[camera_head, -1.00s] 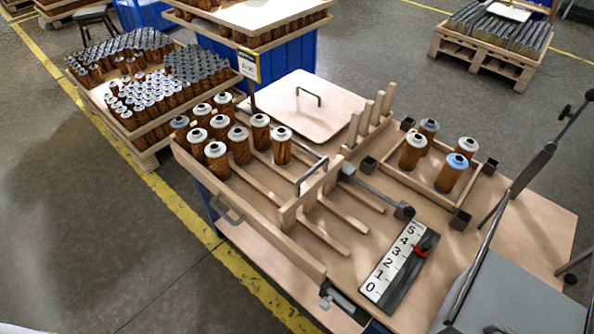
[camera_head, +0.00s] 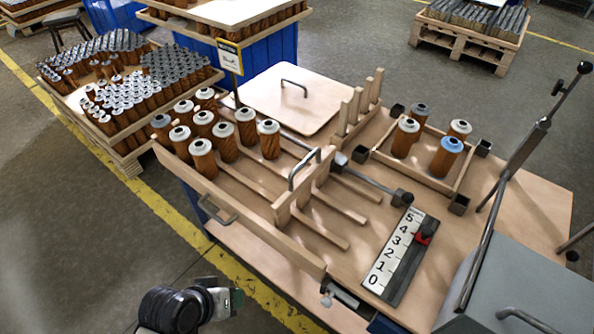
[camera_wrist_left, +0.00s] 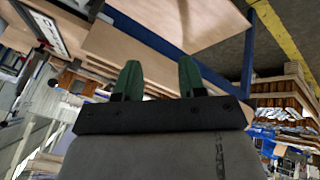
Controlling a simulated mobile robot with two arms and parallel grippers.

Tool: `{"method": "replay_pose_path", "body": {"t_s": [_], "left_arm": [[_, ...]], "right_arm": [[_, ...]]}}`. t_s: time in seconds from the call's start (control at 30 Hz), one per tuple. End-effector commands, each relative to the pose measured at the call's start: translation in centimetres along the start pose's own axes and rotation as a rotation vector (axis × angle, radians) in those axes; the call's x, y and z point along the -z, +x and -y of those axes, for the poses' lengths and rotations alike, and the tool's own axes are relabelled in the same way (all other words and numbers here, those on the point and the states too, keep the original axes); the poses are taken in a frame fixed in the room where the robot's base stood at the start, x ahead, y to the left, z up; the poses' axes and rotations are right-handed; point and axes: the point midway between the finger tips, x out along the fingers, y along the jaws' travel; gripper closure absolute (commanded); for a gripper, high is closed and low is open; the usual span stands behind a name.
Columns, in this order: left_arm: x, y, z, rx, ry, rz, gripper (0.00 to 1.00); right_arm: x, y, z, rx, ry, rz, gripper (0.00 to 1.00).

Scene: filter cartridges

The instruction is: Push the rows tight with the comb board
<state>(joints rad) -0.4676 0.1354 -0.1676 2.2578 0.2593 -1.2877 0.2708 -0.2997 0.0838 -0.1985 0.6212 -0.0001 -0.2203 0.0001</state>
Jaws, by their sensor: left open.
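The comb board (camera_head: 299,197) is a pale upright wooden board with a grey metal handle (camera_head: 304,167) on top. It stands mid-table across long wooden strips (camera_head: 345,207). Several brown filter cartridges (camera_head: 227,148) with pale caps stand upright in rows at the left end of the strips, apart from the board. My left gripper (camera_head: 236,301) is low at the left, outside the table's front edge and away from the board. In the left wrist view its green fingers (camera_wrist_left: 160,78) are apart with nothing between them. My right gripper is not in view.
A long wooden rail (camera_head: 240,215) with a handle borders the table's front. A numbered scale (camera_head: 400,255) with a red slider lies to the right. A wooden tray (camera_head: 437,180) holds a few cartridges, one blue-capped. A flat lidlike board (camera_head: 285,98) lies behind. Floor is clear at lower left.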

Motion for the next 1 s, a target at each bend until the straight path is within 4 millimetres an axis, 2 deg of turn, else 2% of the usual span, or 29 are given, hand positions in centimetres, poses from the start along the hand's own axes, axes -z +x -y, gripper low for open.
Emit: {"method": "replay_pose_path", "body": {"t_s": [0.27, 0.37, 0.5, 0.6, 0.73, 0.83, 1.0], "left_arm": [[4.8, 1.4, -6.3, -0.390, -0.417, -0.068, 0.60], [7.2, 1.9, -8.5, -0.567, -0.650, -0.051, 0.60], [11.9, 2.6, -10.7, -0.848, -1.109, 0.041, 0.60], [15.4, 3.2, -10.8, -1.020, -1.462, 0.140, 0.60], [18.6, 4.0, -10.0, -1.157, -1.799, 0.243, 0.60], [20.0, 4.3, -9.3, -1.212, -1.945, 0.288, 0.60], [21.3, 5.1, -9.7, -1.239, -2.014, 0.312, 0.60]], "right_arm": [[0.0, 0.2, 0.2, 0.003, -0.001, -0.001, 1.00], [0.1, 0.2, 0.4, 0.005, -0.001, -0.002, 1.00], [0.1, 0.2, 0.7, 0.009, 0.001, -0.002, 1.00], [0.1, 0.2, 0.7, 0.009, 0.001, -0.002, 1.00], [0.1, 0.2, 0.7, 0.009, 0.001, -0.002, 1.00], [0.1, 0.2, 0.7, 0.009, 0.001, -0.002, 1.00], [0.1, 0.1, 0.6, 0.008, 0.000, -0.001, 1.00]]}}
